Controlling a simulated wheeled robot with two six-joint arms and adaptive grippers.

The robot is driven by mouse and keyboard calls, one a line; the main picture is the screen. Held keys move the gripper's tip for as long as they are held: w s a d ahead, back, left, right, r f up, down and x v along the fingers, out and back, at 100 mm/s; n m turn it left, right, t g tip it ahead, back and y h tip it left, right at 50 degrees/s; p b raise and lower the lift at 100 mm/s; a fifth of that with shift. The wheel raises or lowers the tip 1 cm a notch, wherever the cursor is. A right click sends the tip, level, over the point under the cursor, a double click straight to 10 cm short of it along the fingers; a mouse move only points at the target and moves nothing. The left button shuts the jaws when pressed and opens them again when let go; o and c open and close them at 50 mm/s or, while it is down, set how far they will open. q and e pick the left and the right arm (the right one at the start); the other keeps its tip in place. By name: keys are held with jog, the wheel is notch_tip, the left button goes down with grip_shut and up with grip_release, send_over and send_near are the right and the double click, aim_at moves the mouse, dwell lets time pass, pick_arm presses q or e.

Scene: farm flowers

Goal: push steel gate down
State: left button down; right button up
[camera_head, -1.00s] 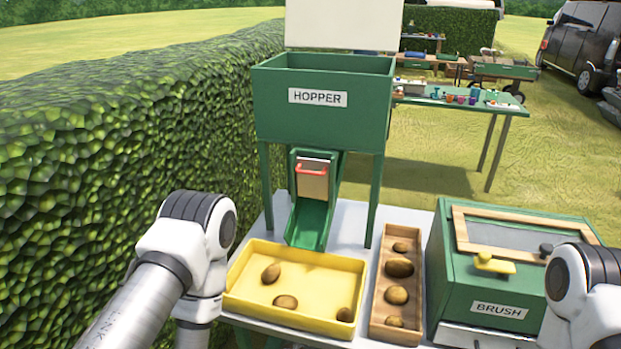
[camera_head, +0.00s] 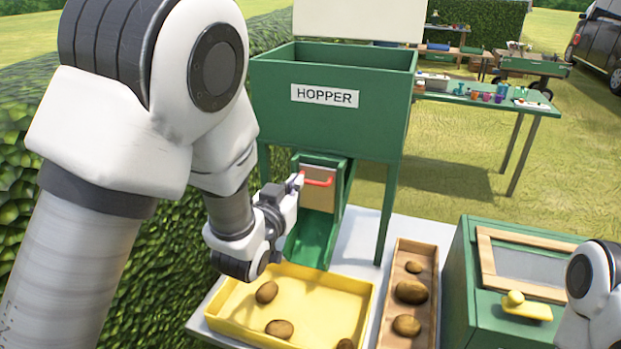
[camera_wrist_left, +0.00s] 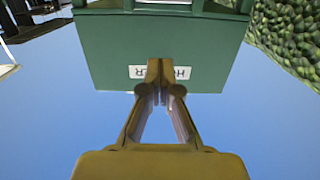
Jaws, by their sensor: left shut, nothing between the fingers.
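The steel gate (camera_head: 317,188) is a tan-grey plate with a red handle (camera_head: 319,182), set in the green chute under the hopper (camera_head: 330,105). It looks raised, with open green chute below it. My left gripper (camera_head: 296,181) is shut and empty, its tips beside the left end of the red handle; I cannot tell if they touch. In the left wrist view the shut fingers (camera_wrist_left: 160,68) overlap the upside-down hopper label, and the gate is not visible. My right arm shows at the right edge, its gripper out of view.
A yellow tray (camera_head: 347,284) with several potatoes stands below the chute. A narrow wooden box (camera_head: 431,262) of potatoes is right of it, then a green brush box (camera_head: 462,275) with a yellow handle. Hopper legs flank the chute. A hedge is at left.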

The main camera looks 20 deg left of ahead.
pick_arm(q)
jog(key=w+f+p, duration=0.1)
jog(key=w, duration=0.2)
jog(key=w+f+p, duration=0.1)
jog(key=w+f, duration=0.1)
jog(key=w, duration=0.1)
jog(key=w+f+p, duration=0.1)
jog(key=w+f, duration=0.1)
jog(key=w, duration=0.2)
jog(key=shift+d+f+p, duration=0.1)
jog(key=shift+d+p, duration=0.05)
jog(key=shift+p, duration=0.15)
jog(key=shift+s, duration=0.1)
jog(key=b, duration=0.8)
send_near(318, 203)
jog(key=w, duration=0.4)
jog(key=shift+s+d, duration=0.1)
jog(key=shift+s, duration=0.05)
